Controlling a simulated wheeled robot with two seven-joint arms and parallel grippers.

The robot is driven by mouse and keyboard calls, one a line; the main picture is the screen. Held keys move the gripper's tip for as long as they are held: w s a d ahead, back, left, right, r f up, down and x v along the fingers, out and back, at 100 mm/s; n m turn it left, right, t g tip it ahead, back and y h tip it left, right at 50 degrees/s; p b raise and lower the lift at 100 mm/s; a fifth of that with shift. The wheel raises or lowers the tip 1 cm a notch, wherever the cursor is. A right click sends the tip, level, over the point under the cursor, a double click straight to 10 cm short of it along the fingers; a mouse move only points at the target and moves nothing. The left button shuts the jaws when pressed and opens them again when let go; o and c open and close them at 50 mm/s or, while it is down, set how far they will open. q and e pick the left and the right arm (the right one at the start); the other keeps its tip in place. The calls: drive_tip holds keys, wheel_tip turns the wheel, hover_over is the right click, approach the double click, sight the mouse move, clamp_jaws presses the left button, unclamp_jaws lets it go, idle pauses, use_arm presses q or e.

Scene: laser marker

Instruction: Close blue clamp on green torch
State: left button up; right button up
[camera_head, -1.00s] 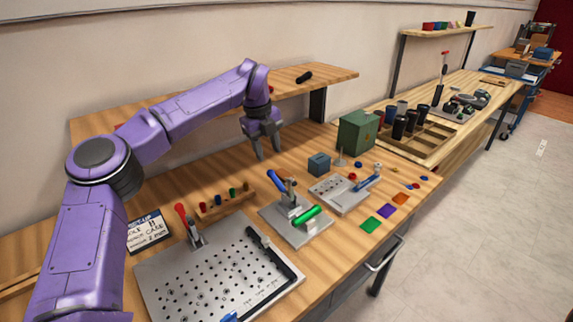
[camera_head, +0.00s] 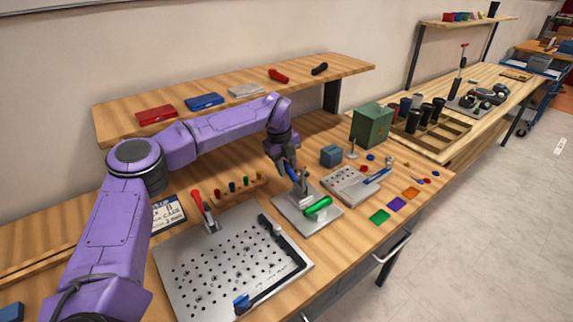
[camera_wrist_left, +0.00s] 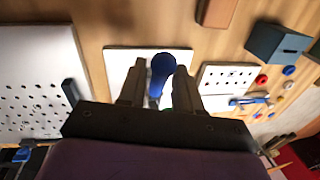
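The blue clamp handle (camera_head: 292,174) stands raised on a small metal plate (camera_head: 326,221), partly hidden by my left gripper (camera_head: 288,168) in the head view. The green torch (camera_head: 318,207) lies across the front of the clamp on that plate. In the left wrist view, the rounded end of the blue handle (camera_wrist_left: 161,72) is between the two fingers of my left gripper (camera_wrist_left: 157,80). The fingers are apart, with a small gap beside the handle. The torch is mostly hidden there; a bit of green shows beside the right finger. My right gripper is not in view.
A large perforated plate (camera_head: 207,260) with a red-handled clamp (camera_head: 197,203) lies left of the blue clamp. A smaller holed plate (camera_head: 344,184), a blue-grey box (camera_head: 331,155) and a green cabinet (camera_head: 371,125) stand to the right. A shelf (camera_head: 233,99) runs behind.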

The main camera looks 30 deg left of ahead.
sight(293, 176)
use_arm(q)
clamp_jaws()
drive_tip(key=shift+r+b, duration=0.1)
drive_tip(key=shift+b, duration=0.2)
drive_tip(key=y+b, duration=0.1)
drive_tip(key=d+r+t+y+b, duration=0.1)
drive_tip(key=b, duration=0.1)
drive_tip(key=d+y+b, duration=0.1)
drive_tip(key=y+b, duration=0.1)
drive_tip(key=shift+s+r+m+t, duration=0.2)
drive_tip(key=shift+s+m+t, duration=0.1)
drive_tip(key=shift+s+t, duration=0.1)
drive_tip(key=shift+s+d+r+t+y+b, duration=0.1)
drive_tip(key=shift+d+r+t+y+b, duration=0.2)
drive_tip(key=shift+y+b, duration=0.5)
drive_tip(key=shift+s+d+r+t+y+b, duration=0.1)
drive_tip(key=shift+d+r+t+y+b, duration=0.15)
drive_tip(key=shift+y+b, duration=0.5)
drive_tip(key=shift+h, duration=0.25)
drive_tip(key=shift+o, duration=1.8)
unclamp_jaws()
drive_tip(key=shift+d, duration=0.1)
drive_tip(key=b+v, duration=0.1)
drive_tip(key=v, duration=0.9)
drive_tip(key=shift+r+b, duration=0.3)
drive_tip(key=shift+b, duration=0.1)
